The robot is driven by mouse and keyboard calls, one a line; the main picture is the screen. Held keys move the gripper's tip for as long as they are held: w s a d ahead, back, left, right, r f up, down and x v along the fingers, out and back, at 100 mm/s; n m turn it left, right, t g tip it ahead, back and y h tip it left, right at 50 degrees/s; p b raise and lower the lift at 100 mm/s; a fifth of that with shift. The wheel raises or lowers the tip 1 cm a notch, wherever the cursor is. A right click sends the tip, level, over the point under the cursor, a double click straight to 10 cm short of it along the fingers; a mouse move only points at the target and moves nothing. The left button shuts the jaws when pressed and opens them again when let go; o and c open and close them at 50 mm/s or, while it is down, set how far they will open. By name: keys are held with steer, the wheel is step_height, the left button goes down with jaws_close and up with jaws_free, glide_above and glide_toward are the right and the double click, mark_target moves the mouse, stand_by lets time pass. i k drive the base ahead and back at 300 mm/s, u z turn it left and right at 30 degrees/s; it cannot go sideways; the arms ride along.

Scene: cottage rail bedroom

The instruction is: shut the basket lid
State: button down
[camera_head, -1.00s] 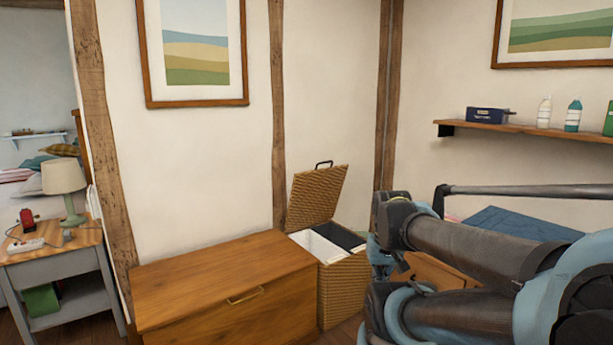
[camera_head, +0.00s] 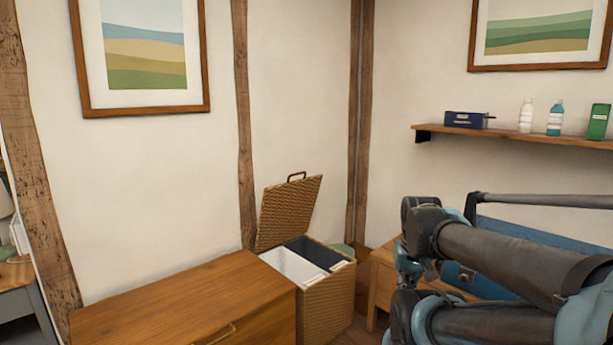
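The wicker basket (camera_head: 326,308) stands against the wall, right of a wooden chest. Inside, a white compartment and a dark compartment show. My arm fills the lower right of the view, right of the basket and apart from it in the picture. My gripper's fingers cannot be made out in this view.
The wooden chest (camera_head: 178,309) stands directly left of the basket. A wooden piece of furniture (camera_head: 381,278) and a blue case (camera_head: 535,249) are on the right, partly behind my arm. A wall shelf (camera_head: 540,135) holds a dark blue box and bottles.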

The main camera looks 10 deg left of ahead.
mark_target(286, 209)
steer(key=u, duration=0.05)
steer(key=i, duration=1.05)
steer(key=u, duration=0.7)
steer(key=i, duration=0.35)
steer(key=u, duration=0.1)
